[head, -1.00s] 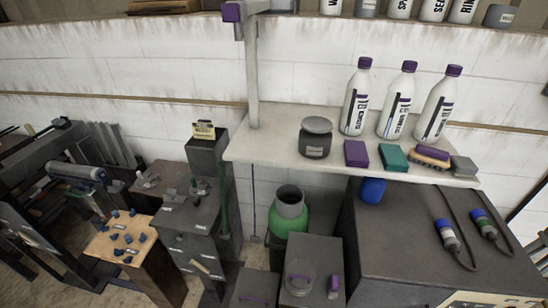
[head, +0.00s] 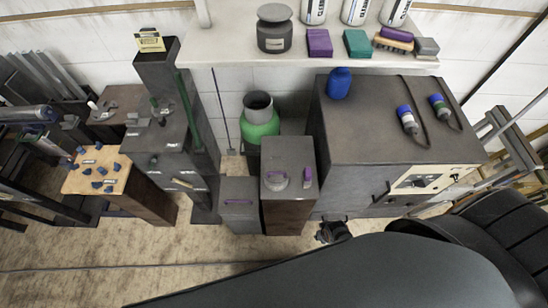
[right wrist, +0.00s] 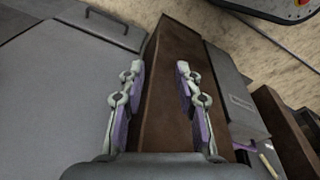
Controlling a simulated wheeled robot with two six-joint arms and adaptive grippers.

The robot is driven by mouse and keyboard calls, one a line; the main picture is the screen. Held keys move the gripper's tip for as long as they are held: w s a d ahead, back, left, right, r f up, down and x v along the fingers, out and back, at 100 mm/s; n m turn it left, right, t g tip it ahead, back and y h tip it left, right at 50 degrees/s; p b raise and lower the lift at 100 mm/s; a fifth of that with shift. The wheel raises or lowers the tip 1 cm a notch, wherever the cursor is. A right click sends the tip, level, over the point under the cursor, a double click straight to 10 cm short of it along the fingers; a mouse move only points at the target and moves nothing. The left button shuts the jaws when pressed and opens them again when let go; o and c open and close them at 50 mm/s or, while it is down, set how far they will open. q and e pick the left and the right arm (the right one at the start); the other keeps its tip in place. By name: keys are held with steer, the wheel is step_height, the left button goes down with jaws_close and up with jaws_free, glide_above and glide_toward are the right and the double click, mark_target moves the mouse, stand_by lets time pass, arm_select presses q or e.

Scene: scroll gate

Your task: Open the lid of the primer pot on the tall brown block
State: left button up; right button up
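The tall brown block (head: 284,215) stands at lower centre in the head view, with a grey top and brown front. A small purple-and-grey item (head: 307,177) is right of the pot. In the right wrist view, my right gripper (right wrist: 158,70) is open and empty, with the brown side of a block (right wrist: 168,110) beyond its fingers. My left gripper is out of view.
A lower grey block (head: 240,212) with a purple handle stands left of the brown block. A large grey cabinet (head: 400,125) stands to the right. A green canister (head: 259,122) is behind. Bare floor (head: 215,255) lies in front.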

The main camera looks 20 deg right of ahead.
mark_target(273, 173)
steer(key=w+a+r+n+p, duration=0.1)
steer(key=w+r, duration=0.3)
steer(key=r, duration=0.3)
steer(key=w+a+r+n+y+p, duration=0.1)
steer(key=w+a+r+n, duration=0.1)
steer(key=w+r, duration=0.3)
steer(key=w+a+r+n+t+p, duration=0.1)
steer(key=w+r, duration=0.3)
steer(key=r, duration=0.5)
steer(key=shift+w+a+n+y, duration=0.2)
steer(key=shift+a+n+y, duration=0.2)
steer(key=shift+a+n, duration=0.1)
steer(key=w+a+r+n+y+p, duration=0.1)
steer(key=w+a+r+n, duration=0.2)
steer(key=r, duration=0.4)
steer(key=w+a+r+n+y+p, duration=0.1)
steer(key=w+a+r+n+y, duration=0.15)
steer(key=r+n, duration=0.4)
steer(key=shift+m+h, duration=0.45)
steer(key=shift+m, duration=0.1)
steer(key=x, duration=0.3)
steer(key=p+x, duration=0.1)
steer(key=x, duration=0.5)
steer(key=shift+s+a, duration=0.2)
steer(key=shift+a, duration=0.1)
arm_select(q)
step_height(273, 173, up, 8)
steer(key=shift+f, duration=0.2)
arm_select(e)
jaws_close()
